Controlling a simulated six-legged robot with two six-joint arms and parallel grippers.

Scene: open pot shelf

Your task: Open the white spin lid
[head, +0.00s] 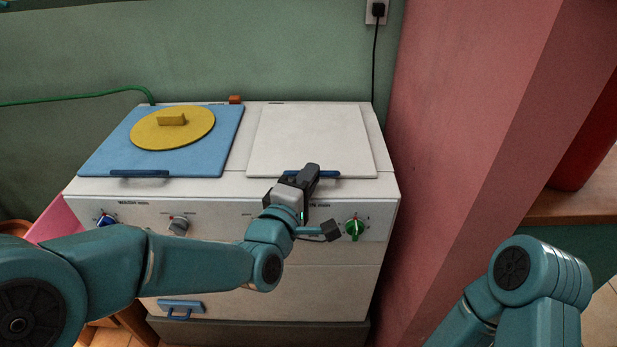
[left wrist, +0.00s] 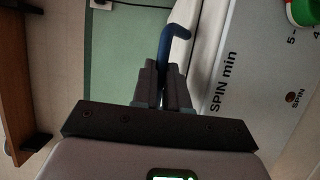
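The white spin lid (head: 312,138) lies flat and closed on the right half of the machine's top. Its blue handle (head: 343,174) runs along the lid's front edge. My left gripper (head: 311,172) is at this handle, reaching in from the front. In the left wrist view its fingers (left wrist: 163,85) are close together with the blue handle (left wrist: 180,42) between them, and one bent handle end sticks out beyond the fingertips. The fingers hide part of the handle. My right gripper is out of view; only part of that arm shows.
A blue lid (head: 103,157) with a yellow disc (head: 172,128) covers the machine's left half. Knobs, including a green one (head: 354,228), sit on the front panel below the lid. A pink wall (head: 440,150) stands close on the right. The space above the lid is clear.

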